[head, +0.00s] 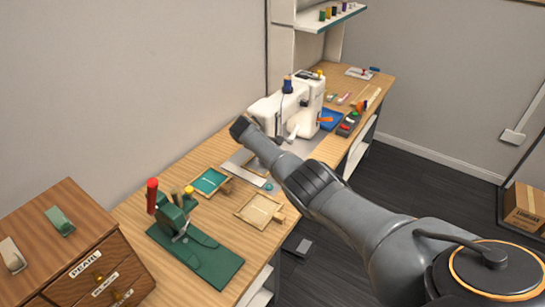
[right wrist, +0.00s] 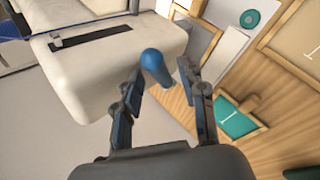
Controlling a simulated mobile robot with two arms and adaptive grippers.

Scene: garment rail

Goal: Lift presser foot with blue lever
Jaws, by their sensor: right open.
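The white sewing machine (head: 308,98) stands on the workbench in the head view, and its pale body fills the upper left of the right wrist view (right wrist: 115,65). The blue lever (right wrist: 154,64) shows as a rounded blue knob beside the machine's body. My right gripper (right wrist: 160,70) is open, its two fingers on either side of the blue knob, with visible gaps between. In the head view my right arm reaches in front of the machine; its fingers and the lever cannot be made out there. The presser foot cannot be made out. My left gripper is not in view.
The wooden workbench (head: 128,210) runs along the wall. A green hand press (head: 173,214) on a green mat, a teal-lined tray (head: 209,181) and a wooden frame (head: 260,210) lie nearer. A wooden drawer box (head: 75,250) stands at the near left. A shelf (head: 330,17) hangs behind.

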